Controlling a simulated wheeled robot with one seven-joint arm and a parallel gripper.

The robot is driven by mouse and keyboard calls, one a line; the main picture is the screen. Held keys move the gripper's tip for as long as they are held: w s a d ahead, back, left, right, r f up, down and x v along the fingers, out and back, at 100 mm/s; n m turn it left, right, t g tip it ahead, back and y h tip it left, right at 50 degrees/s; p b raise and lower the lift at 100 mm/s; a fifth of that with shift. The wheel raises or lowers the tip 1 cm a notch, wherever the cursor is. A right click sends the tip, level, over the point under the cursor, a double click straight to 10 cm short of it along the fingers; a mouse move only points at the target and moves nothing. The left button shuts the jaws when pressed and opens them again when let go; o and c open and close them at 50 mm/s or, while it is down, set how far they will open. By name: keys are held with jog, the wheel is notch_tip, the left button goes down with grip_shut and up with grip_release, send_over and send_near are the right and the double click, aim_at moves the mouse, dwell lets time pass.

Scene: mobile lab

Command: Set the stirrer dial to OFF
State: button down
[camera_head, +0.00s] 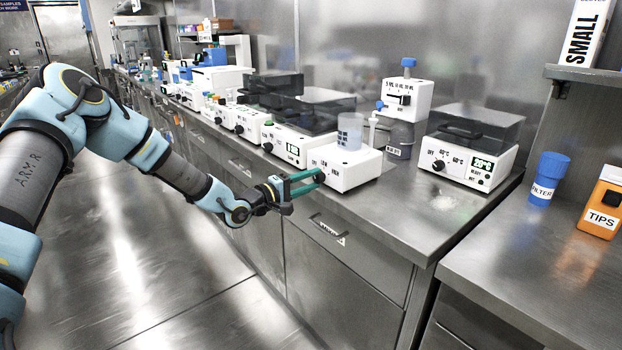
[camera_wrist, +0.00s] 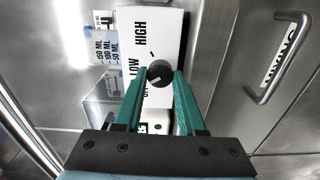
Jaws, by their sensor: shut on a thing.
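The stirrer (camera_head: 350,176) is a white box on the bench with a clear beaker (camera_head: 350,132) on top. Its front panel also shows in the wrist view (camera_wrist: 165,30), with HIGH, LOW and a partly covered OFF label. The dark round dial (camera_wrist: 159,73) sits between the green fingertips of my gripper (camera_wrist: 160,76), which is shut on it. In the head view my gripper (camera_head: 308,184) is at the stirrer's front and hides the dial.
Left of the stirrer stands a white device with a green display (camera_head: 292,149). To the right are a dispenser (camera_head: 405,100) and another heater box (camera_head: 470,160). A drawer handle (camera_wrist: 285,55) lies below the bench edge, close to my gripper. The floor in front is clear.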

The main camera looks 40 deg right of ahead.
jog(key=n, duration=0.5)
jog(key=shift+n, duration=0.3)
jog(key=shift+f, duration=0.1)
dwell(0.3)
jog(key=c, duration=0.5)
grip_release()
jog(key=shift+s, duration=0.1)
